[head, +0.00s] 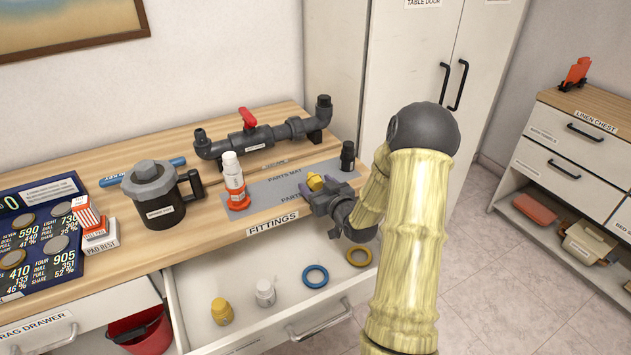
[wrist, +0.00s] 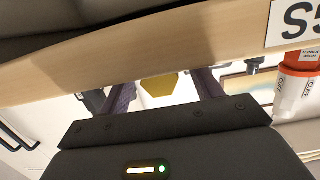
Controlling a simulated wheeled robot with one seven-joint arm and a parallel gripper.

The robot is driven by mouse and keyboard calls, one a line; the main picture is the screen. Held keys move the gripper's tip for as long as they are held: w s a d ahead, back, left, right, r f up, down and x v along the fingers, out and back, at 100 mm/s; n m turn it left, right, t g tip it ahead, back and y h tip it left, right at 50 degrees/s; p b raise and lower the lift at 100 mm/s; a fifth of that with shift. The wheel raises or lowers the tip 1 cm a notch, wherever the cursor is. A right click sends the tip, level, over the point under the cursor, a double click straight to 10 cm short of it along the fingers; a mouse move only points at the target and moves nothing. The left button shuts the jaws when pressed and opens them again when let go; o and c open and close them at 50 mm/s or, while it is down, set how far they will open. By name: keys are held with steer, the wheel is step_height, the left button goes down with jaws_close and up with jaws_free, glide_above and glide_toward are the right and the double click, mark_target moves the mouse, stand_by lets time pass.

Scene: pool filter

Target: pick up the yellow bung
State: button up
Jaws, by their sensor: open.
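A yellow bung (head: 315,181) is at the parts mat (head: 262,190), on the table just behind the front edge. My gripper (head: 321,186) is at it, with the purple fingers apart. In the wrist view, the yellow bung (wrist: 159,85) shows as a faceted yellow piece between the two open fingers (wrist: 160,92), with gaps on both sides. Its lower part is hidden behind my gripper. Another yellow fitting (head: 221,311) stands in the open drawer below, well away from my gripper.
An orange-and-white bottle (head: 236,182) stands left of my gripper, and a black fitting (head: 347,156) behind it to the right. Grey pipework with a red valve (head: 247,118) lies at the back. The open drawer (head: 185,300) holds a white fitting (head: 265,292) and two rings.

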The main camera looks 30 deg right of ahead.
steer(key=w, duration=0.2)
steer(key=shift+w+f, duration=0.2)
steer(key=shift+w, duration=0.1)
steer(key=shift+c, duration=0.5)
steer(key=c, duration=0.9)
